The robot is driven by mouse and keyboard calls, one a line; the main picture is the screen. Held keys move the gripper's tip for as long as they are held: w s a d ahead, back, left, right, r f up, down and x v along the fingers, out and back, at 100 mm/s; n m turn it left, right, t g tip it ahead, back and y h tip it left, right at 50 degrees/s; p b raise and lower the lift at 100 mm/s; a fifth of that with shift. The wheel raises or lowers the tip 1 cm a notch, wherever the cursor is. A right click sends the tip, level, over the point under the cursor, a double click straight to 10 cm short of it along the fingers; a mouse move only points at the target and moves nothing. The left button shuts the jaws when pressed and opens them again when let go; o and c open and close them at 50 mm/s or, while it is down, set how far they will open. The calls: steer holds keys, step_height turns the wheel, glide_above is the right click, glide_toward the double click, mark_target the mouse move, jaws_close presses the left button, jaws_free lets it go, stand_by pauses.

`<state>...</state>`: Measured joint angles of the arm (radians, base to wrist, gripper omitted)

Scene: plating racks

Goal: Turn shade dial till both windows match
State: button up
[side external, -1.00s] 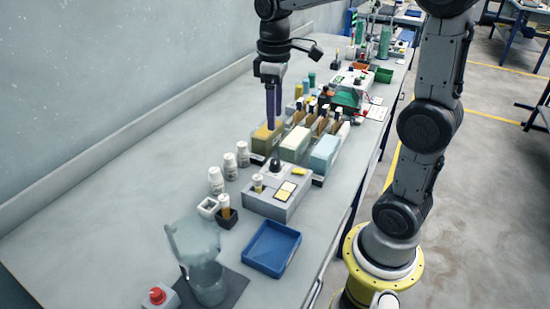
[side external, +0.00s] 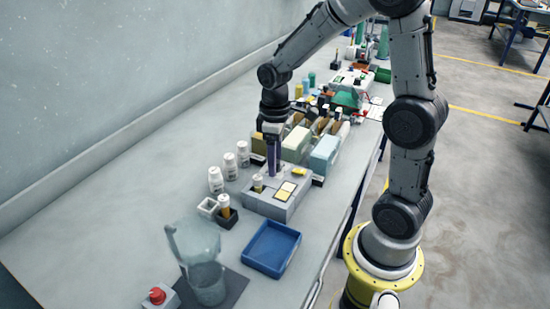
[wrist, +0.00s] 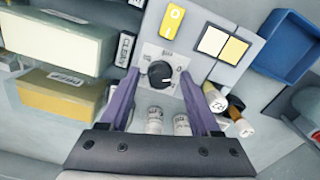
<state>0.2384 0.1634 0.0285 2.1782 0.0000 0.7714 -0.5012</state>
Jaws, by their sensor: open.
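The shade dial (wrist: 160,73) is a round black knob with a white pointer mark on the grey comparator box (side external: 262,203). In the wrist view its pointer faces right and slightly down. One window (wrist: 212,40) is pale cream and the other window (wrist: 234,51) is yellow, so their shades differ. My gripper (side external: 273,172) points down over the box, its purple fingers open on either side of the dial. Gaps show between the fingers and the knob in the wrist view. In the side view the fingers hide the dial. I cannot tell how low the fingertips are.
A yellow switch (wrist: 172,21) sits on the box near the dial. White bottles (side external: 216,180) stand to the left. Coloured blocks (side external: 325,153) stand behind, and a blue tray (side external: 271,247) lies in front.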

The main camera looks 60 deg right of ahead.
jaws_close()
stand_by(0.3)
steer(key=shift+m, duration=0.3)
steer(key=m, duration=1.1)
steer(key=shift+r, duration=0.1)
stand_by(0.5)
jaws_free()
